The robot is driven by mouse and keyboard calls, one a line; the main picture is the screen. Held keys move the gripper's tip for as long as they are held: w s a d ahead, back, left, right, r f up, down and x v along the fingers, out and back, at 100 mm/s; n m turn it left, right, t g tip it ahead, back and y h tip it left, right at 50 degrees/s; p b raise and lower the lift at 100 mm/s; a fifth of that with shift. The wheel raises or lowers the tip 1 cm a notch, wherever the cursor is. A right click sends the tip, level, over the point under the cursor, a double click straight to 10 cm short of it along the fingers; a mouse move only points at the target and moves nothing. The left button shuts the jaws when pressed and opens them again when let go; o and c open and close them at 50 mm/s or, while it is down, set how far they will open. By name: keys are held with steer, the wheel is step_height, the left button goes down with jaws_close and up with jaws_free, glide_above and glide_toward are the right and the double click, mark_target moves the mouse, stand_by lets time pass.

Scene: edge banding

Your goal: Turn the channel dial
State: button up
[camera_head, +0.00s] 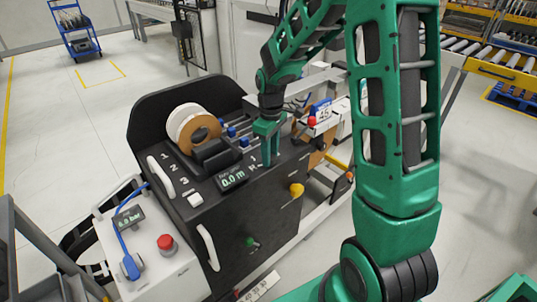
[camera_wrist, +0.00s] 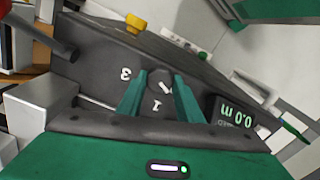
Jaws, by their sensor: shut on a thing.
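The channel dial (camera_wrist: 159,82) is a small dark round knob with a white pointer mark, on the black machine top. White figures stand around it; I can read a 3 and a 1 in the wrist view. My gripper (camera_wrist: 158,92) has its green fingers on either side of the dial, shut on it. In the head view my gripper (camera_head: 268,152) points down onto the machine (camera_head: 272,218), near its right end, and hides most of the dial. The pointer's exact setting is hard to tell.
A display reading 0.0 m (camera_head: 232,179) lies beside the dial. A yellow knob (camera_head: 296,190) is on the front face. A red button (camera_head: 166,243) sits on a white box at the left. A red-topped part (camera_head: 312,121) stands close behind my gripper.

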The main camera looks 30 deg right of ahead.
steer(key=shift+n, duration=0.5)
steer(key=o, duration=1)
steer(key=shift+o, duration=0.2)
steer(key=shift+r, duration=0.1)
step_height(320, 180, up, 11)
steer(key=shift+f, duration=0.2)
steer(key=shift+d, duration=0.1)
